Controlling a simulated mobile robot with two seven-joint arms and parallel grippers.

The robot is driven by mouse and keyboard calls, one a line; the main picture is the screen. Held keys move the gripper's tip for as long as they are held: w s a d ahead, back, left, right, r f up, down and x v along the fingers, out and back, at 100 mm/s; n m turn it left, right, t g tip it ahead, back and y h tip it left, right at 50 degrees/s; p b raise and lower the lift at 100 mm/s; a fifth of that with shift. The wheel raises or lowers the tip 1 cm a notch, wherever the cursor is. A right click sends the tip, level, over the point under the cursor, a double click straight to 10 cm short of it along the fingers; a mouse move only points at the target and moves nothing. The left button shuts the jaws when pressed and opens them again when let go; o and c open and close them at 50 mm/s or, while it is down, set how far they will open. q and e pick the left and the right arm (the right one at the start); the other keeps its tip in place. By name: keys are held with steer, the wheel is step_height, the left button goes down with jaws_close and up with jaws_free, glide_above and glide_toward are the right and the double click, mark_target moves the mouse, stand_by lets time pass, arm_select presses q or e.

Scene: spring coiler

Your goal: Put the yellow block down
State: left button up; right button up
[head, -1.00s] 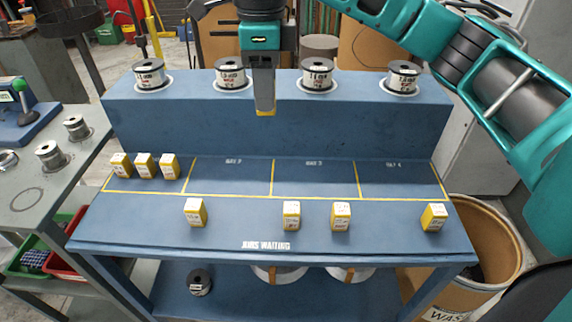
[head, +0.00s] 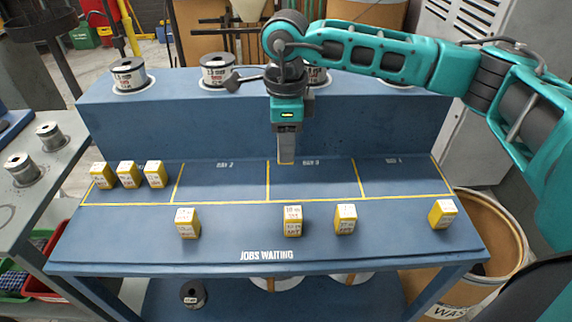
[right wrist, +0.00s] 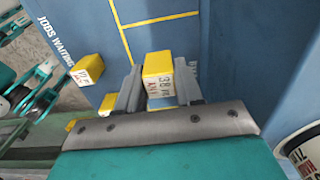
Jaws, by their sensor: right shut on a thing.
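My right gripper (head: 286,158) points down above the blue bench, near the line between bay 2 and bay 3. In the head view the fingers hide nearly all of this block. I cannot tell exactly how high it is above the bench.
Three yellow blocks (head: 128,174) stand in the leftmost bay. Several more stand in the front row, including one (head: 292,221) in front of bay 3. Bays 2, 3 and 4 look clear. Wire spools (head: 128,75) stand on the raised back ledge (head: 180,125).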

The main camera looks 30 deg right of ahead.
steer(key=shift+f, duration=2.8)
steer(key=shift+f+b, duration=0.2)
steer(key=shift+b, duration=0.2)
steer(key=o, duration=1)
steer(key=shift+r, duration=0.15)
